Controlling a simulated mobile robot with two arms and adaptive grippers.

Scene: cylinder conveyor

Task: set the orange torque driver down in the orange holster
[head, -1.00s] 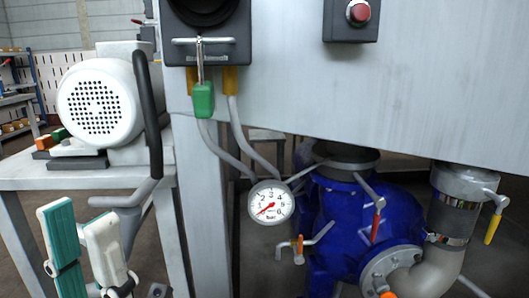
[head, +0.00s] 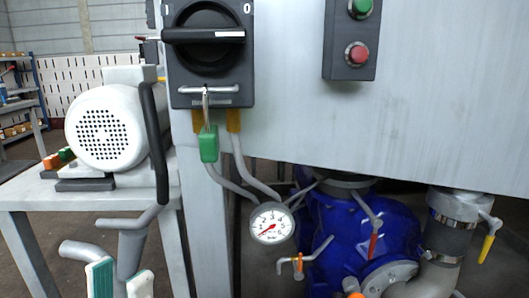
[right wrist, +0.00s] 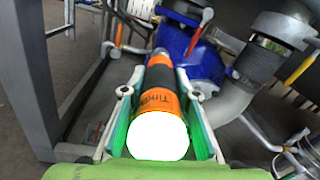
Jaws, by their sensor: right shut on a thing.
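The orange torque driver (right wrist: 157,103), orange and black with a bright white end towards the camera, lies between the fingers of my right gripper (right wrist: 158,85) in the right wrist view. That gripper is shut on it. In the head view my left gripper (head: 120,275) shows at the bottom left, with its two teal and white fingers apart and nothing between them. I cannot make out the orange holster for certain.
A white motor (head: 105,128) stands on the table (head: 95,192). A grey cabinet with a black rotary switch (head: 208,45) and a button box (head: 350,50) fills the right. Below are a pressure gauge (head: 271,223), a blue pump (head: 340,235) and pipes with valve levers.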

